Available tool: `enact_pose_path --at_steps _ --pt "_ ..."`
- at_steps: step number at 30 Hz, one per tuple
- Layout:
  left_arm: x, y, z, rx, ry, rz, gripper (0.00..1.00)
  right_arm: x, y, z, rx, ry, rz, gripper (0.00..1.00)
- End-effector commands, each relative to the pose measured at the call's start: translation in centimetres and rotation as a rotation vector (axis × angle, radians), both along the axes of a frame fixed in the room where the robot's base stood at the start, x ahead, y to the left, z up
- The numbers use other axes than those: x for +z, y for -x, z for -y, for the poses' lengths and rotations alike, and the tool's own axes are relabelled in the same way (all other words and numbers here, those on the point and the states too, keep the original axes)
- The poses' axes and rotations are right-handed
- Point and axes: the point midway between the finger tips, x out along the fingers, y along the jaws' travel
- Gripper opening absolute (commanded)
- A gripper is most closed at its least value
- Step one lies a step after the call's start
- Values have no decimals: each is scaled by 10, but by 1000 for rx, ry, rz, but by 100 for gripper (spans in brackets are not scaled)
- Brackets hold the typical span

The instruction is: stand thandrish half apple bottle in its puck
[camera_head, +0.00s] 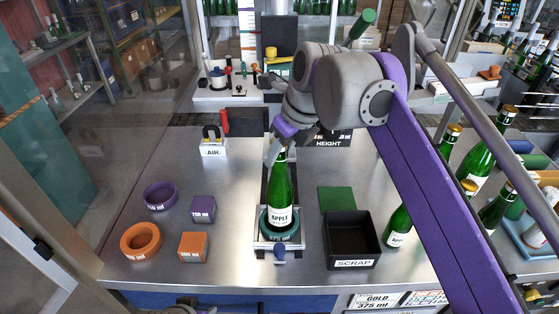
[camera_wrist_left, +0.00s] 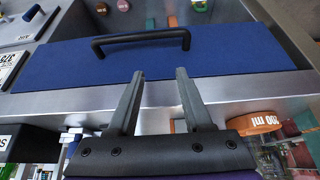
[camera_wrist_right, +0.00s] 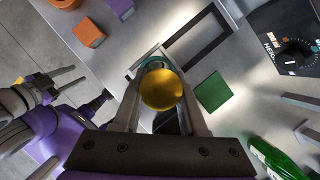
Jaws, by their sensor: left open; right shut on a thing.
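The green bottle labelled APPLE (camera_head: 279,195) stands upright in the head view, its base at the teal puck (camera_head: 280,234). I cannot tell whether the base is fully seated. The puck rests on a metal carriage at the table's front middle. My right gripper (camera_head: 277,152) is shut on the bottle's neck from above and hides its top in the head view. The right wrist view shows the bottle's gold top (camera_wrist_right: 162,90) between the fingers. My left gripper (camera_wrist_left: 155,105) is open and empty, in front of a blue drawer front with a black handle (camera_wrist_left: 140,42).
A black SCRAP bin (camera_head: 351,240) and a green pad (camera_head: 337,199) lie to the right. Another green bottle (camera_head: 398,228) stands beyond the bin. Purple (camera_head: 160,196) and orange (camera_head: 141,241) rings and purple (camera_head: 203,209) and orange (camera_head: 194,246) blocks lie left. Table between is clear.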

Motion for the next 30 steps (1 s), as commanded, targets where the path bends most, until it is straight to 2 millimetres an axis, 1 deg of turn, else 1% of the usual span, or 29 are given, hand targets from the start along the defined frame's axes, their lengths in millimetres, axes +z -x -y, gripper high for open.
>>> enact_pose_path --at_steps 1,4,15,16,20,21,30 --pt "-3 1 0 0 0 -2 50 -7 1 0 -1 -1 -1 0" --pt "-4 1 0 0 0 -2 50 -14 1 0 0 -1 1 0" --pt "-4 2 0 0 0 -3 50 -16 1 0 0 -1 1 0" --pt "-4 2 0 0 0 -3 50 -17 0 0 0 0 0 45" --pt "-4 1 0 0 0 -3 50 -16 0 0 0 0 0 68" --pt "-4 2 0 0 0 -3 50 -16 0 0 0 0 0 71" --pt "-3 1 0 0 0 -2 50 -14 0 0 0 0 0 71"
